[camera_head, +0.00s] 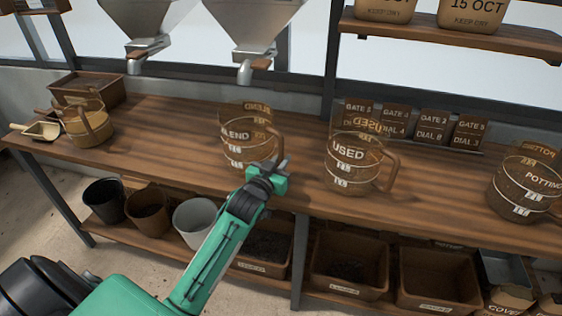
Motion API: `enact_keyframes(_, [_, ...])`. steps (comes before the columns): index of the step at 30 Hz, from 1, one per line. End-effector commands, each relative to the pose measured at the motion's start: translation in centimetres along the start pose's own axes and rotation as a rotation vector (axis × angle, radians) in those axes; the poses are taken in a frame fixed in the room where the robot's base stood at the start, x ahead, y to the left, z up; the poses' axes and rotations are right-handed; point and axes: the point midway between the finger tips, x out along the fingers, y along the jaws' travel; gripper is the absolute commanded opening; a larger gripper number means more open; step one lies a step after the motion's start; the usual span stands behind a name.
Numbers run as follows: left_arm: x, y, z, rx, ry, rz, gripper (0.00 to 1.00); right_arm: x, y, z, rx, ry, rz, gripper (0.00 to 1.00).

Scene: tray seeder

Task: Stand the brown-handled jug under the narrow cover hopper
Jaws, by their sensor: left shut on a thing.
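A third jug (522,190), marked "POTTING", stands at the far right. Two metal hoppers hang behind the bench, a left one (142,22) and a right one (248,25). Their tops are cut off, so I cannot tell which is narrow. My right gripper is out of view.
A filled jug (88,128) and a scoop (40,130) are at the bench's left. Several dial cards (396,120) stand at the back right. Pots (195,220) and bins (350,262) fill the lower shelf. The bench (165,140) is clear left of the held jug.

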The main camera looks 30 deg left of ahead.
Motion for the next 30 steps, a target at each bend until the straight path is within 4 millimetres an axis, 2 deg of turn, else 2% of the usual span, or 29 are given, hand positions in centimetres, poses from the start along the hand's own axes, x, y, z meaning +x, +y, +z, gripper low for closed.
enact_keyframes(10, [0.0,0.0,0.4,0.001,0.003,0.000,0.00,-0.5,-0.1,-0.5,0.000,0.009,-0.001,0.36])
enact_keyframes(11, [0.0,0.0,0.5,0.000,0.002,0.000,0.17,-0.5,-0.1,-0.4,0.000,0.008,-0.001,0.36])
enact_keyframes(14, [0.0,0.0,0.4,0.000,0.003,0.000,0.36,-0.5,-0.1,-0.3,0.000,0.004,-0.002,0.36])
enact_keyframes(24, [0.0,0.0,0.1,0.001,0.003,0.000,0.36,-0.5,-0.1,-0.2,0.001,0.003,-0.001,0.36])
enact_keyframes(30, [-2.2,0.0,0.3,0.000,0.001,0.000,0.36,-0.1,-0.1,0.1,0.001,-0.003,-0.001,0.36])
